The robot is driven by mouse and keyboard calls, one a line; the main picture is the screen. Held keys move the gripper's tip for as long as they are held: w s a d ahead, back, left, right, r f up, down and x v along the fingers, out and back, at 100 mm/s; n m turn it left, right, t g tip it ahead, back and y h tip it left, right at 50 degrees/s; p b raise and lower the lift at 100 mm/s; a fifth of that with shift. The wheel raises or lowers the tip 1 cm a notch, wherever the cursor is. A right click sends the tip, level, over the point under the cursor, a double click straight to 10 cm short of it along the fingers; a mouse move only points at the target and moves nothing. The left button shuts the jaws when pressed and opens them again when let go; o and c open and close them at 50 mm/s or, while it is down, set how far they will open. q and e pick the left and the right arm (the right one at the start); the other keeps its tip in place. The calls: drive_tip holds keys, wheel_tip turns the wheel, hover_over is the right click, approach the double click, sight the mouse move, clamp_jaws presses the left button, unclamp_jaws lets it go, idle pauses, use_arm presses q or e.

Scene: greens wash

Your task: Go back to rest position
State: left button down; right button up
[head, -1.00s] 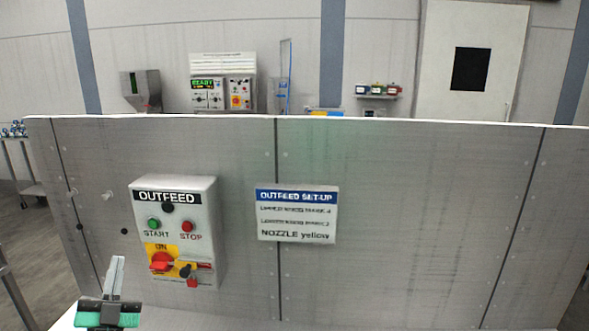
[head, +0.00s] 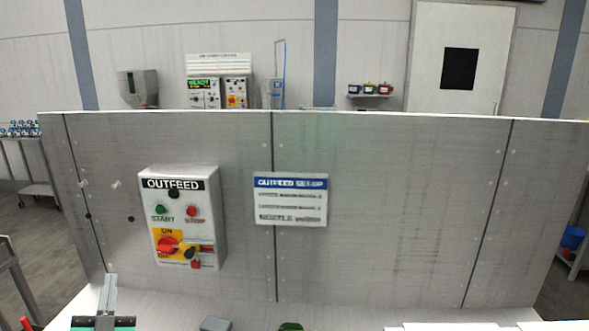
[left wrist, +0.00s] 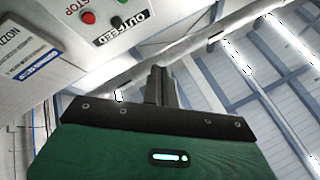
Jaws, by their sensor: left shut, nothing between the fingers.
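My left gripper (head: 109,284) is at the lower left of the head view, its narrow fingers together and pointing up, with nothing held. It also shows in the left wrist view (left wrist: 158,76), fingers closed. The grey OUTFEED control box (head: 185,219) is on the metal panel, beyond and to the right of the gripper in the head view. It also shows in the left wrist view (left wrist: 108,18). A gap separates the fingers from the box in the wrist view. My right gripper is not seen.
A metal panel (head: 390,220) spans the head view, bearing a set-up sign (head: 290,200). A white surface lies below it. A grey block (head: 215,324) and a green item (head: 290,327) are cut off at the bottom edge. A cart (head: 35,165) stands left.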

use_arm(q)
drive_tip(key=s+d+f+n+g, duration=0.1)
drive_tip(key=s+d+f+g, duration=0.1)
drive_tip(key=s+f+g, duration=0.35)
drive_tip(key=s+d+f+n+g+h, duration=0.1)
drive_tip(key=s+d+f+g, duration=0.15)
drive_tip(key=f, duration=0.55)
drive_tip(key=s+d+f+n+g, duration=0.1)
drive_tip(key=s+f+g, duration=0.25)
drive_tip(key=f, duration=0.25)
drive_tip(key=s+d+f+m+g+h, duration=0.15)
drive_tip(key=s+d+f+g, duration=0.3)
drive_tip(key=s, duration=0.45)
drive_tip(key=s+d+f+g+h, duration=0.2)
drive_tip(key=s+d+f+g, duration=0.25)
drive_tip(key=s, duration=0.45)
wheel_tip(320, 180, down, 30)
drive_tip(key=f+g, duration=0.1)
drive_tip(key=g, duration=0.1)
drive_tip(key=s+a+f, duration=0.1)
drive_tip(key=s+f, duration=0.8)
drive_tip(key=s+a+f, duration=0.2)
drive_tip(key=s+f, duration=0.8)
drive_tip(key=shift+s+a+g, duration=0.2)
drive_tip(key=shift+a+g, duration=0.1)
drive_tip(key=shift+g, duration=0.15)
